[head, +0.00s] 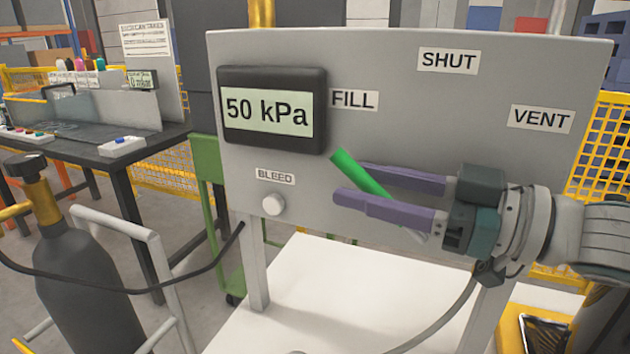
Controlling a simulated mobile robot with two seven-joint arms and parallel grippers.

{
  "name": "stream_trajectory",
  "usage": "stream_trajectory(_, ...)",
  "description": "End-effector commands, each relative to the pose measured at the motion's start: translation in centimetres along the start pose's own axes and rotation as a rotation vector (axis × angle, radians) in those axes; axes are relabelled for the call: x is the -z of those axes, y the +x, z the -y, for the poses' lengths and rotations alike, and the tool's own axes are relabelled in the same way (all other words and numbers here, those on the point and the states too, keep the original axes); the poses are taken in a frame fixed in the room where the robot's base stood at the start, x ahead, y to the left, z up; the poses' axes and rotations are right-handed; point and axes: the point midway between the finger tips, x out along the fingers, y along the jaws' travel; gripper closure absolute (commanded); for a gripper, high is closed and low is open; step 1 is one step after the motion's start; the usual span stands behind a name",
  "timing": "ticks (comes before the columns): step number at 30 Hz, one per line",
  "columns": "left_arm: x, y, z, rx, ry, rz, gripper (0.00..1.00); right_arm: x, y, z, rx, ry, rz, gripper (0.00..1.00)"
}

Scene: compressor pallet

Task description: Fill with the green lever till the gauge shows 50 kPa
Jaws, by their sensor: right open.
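The gauge (268,112) on the grey panel (420,120) reads 50 kPa. The green lever (354,169) slants up and to the left, its tip just below the FILL label (354,99). My right gripper (352,184) comes in from the right and is open. Its two purple fingers lie above and below the lever, which shows between them. The lever's lower end is partly hidden behind the lower finger. Whether a finger touches the lever I cannot tell. My left gripper is not in view.
SHUT (448,60) and VENT (541,119) labels sit to the right on the panel. A round BLEED knob (273,205) is at lower left. A dark gas cylinder (80,290) stands at the left. A white surface (330,290) below the panel is clear.

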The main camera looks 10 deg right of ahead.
Motion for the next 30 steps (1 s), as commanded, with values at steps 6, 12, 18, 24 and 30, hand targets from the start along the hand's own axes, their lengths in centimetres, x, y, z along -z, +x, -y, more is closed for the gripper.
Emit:
stream_trajectory(6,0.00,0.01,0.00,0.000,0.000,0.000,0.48,-0.02,-0.02,0.00,0.000,0.000,0.000,0.53)
stream_trajectory(12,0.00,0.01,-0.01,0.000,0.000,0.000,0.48,-0.02,-0.04,-0.01,0.000,0.000,0.000,0.76)
stream_trajectory(18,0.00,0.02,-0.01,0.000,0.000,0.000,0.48,-0.02,-0.05,-0.01,0.000,0.000,0.000,0.98)
stream_trajectory(24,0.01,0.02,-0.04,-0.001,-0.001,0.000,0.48,-0.02,-0.05,-0.01,0.000,0.000,0.000,1.00)
stream_trajectory(30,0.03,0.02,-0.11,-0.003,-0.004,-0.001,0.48,-0.02,-0.05,-0.01,-0.001,0.000,0.000,1.00)
